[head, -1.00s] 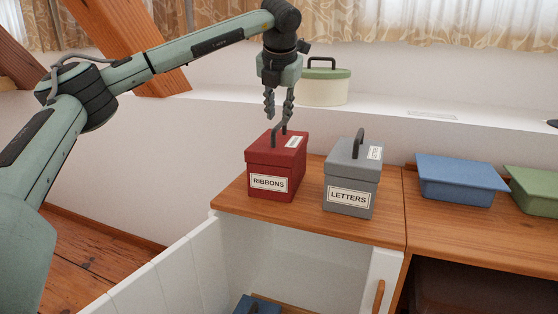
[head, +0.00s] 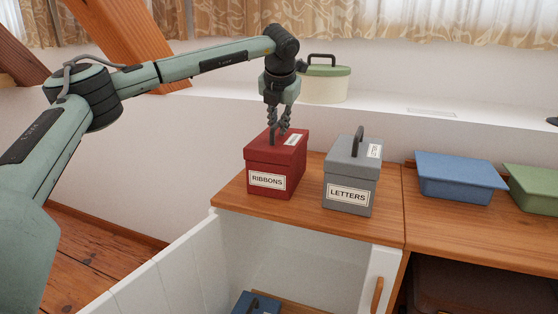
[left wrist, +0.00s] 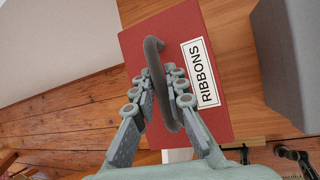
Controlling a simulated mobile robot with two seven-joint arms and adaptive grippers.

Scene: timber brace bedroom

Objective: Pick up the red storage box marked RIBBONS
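The red storage box marked RIBBONS (head: 272,165) stands upright on the wooden cabinet top, with its lid on. In the left wrist view its lid (left wrist: 210,112) fills the middle, with the label to the right of the arched dark handle (left wrist: 154,62). My left gripper (head: 280,124) points down just above the lid. Its fingers (left wrist: 158,82) are apart, one on each side of the handle. A small gap seems to be left, but I cannot tell whether either finger touches the handle. My right gripper is in neither view.
A grey LETTERS box (head: 350,173) stands close to the right of the red one. A blue tray (head: 460,177) and a green tray (head: 535,190) lie farther right. A cream and green tin (head: 325,88) stands on the ledge behind. The white cabinet below (head: 165,268) is open.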

